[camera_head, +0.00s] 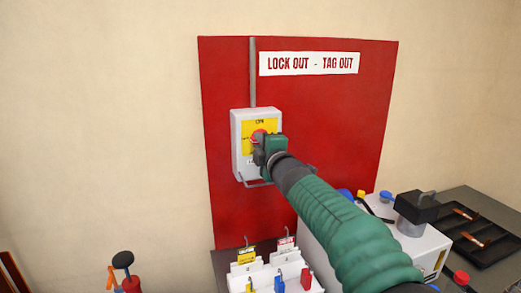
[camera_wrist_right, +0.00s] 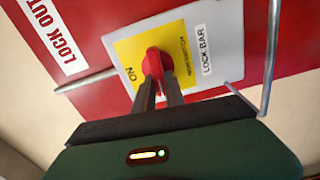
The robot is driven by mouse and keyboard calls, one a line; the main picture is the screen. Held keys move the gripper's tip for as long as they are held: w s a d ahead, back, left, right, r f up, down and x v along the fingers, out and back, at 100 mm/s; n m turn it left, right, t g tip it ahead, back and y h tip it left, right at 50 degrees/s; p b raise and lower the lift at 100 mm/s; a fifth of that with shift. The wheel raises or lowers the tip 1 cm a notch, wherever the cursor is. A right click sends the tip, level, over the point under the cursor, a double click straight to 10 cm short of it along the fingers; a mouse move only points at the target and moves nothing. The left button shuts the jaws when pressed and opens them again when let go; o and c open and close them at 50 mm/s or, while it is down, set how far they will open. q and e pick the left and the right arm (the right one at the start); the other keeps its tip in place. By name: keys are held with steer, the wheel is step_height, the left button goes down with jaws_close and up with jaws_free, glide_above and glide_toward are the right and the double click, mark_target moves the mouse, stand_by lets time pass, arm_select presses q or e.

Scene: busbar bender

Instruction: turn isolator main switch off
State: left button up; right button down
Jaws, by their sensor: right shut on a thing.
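The isolator main switch is a light grey box (camera_head: 240,120) with a yellow face plate, mounted on the red lock-out board. Its red rotary handle (camera_head: 259,135) sits on the yellow plate, partly hidden by my right gripper (camera_head: 262,145). In the right wrist view, the red handle (camera_wrist_right: 154,64) lies between the two dark fingers of my right gripper (camera_wrist_right: 160,82), which are shut on it. The word ON and a LOCK BAR label (camera_wrist_right: 205,52) are readable on the box there. My left gripper is not in view.
The red board (camera_head: 330,120) carries a LOCK OUT - TAG OUT sign (camera_head: 309,63). Below stand a white rack with padlocks and tags (camera_head: 275,268), a grey-white machine (camera_head: 425,245) and a black tray (camera_head: 485,235). A grey conduit (camera_head: 253,75) runs up from the box.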

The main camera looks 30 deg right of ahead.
steer(key=shift+w+a+f+n, duration=0.1)
steer(key=shift+f+n, duration=0.4)
steer(key=c, duration=1.4)
jaws_free()
steer(key=shift+r, duration=0.1)
steer(key=shift+c, duration=0.2)
steer(key=shift+o, duration=0.2)
steer(key=shift+a+r, duration=0.1)
steer(key=shift+a, duration=0.05)
